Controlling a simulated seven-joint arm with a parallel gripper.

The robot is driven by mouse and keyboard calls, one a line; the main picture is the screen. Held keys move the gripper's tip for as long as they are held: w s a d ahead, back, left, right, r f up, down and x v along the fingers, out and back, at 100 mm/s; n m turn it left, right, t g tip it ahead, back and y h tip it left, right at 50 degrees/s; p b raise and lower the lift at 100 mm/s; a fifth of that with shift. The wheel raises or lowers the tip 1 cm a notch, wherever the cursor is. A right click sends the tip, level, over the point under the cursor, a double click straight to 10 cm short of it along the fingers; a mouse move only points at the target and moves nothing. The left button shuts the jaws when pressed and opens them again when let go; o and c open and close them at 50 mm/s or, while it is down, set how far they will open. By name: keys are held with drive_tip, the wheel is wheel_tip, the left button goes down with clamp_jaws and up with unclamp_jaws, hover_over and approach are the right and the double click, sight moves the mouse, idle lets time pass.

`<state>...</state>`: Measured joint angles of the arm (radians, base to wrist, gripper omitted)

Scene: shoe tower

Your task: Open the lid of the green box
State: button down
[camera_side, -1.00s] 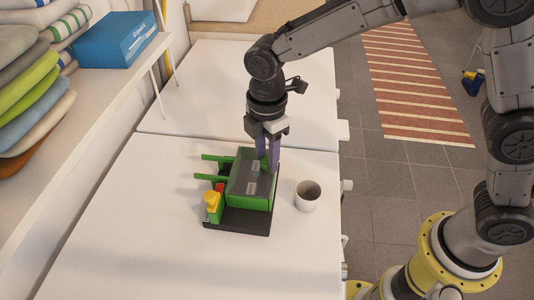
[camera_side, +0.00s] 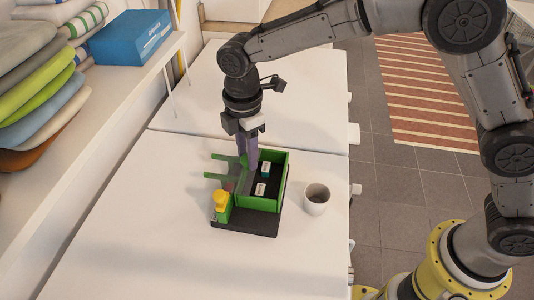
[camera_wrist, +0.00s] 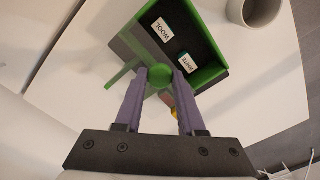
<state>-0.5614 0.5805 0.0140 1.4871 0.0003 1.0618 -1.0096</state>
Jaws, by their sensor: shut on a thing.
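The green box (camera_side: 285,172) stands on a dark base (camera_side: 245,229) on the white table. Its see-through lid (camera_side: 234,175) lies to the left, over two green rails (camera_side: 214,175), and much of the box top is uncovered. My gripper (camera_side: 248,163) has its purple fingers shut on the green lid knob (camera_wrist: 160,76), best seen in the wrist view between the fingertips (camera_wrist: 160,74). Two small labelled blocks, a white-faced one (camera_side: 261,189) and a teal one (camera_side: 266,168), lie inside the dark box.
A yellow piece (camera_side: 220,201) stands at the box's front left. A white cup (camera_side: 317,200) stands close to the box's right side. A shelf with a blue box (camera_side: 131,38) and folded cloths (camera_side: 45,95) runs along the left. The table's front left is clear.

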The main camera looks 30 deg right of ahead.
sight(229, 165)
drive_tip(key=shift+w+a, duration=1.55)
drive_tip(key=shift+w, duration=0.05)
drive_tip(key=c, duration=0.5)
unclamp_jaws()
wheel_tip(229, 165, up, 14)
drive_tip(key=shift+d, duration=0.1)
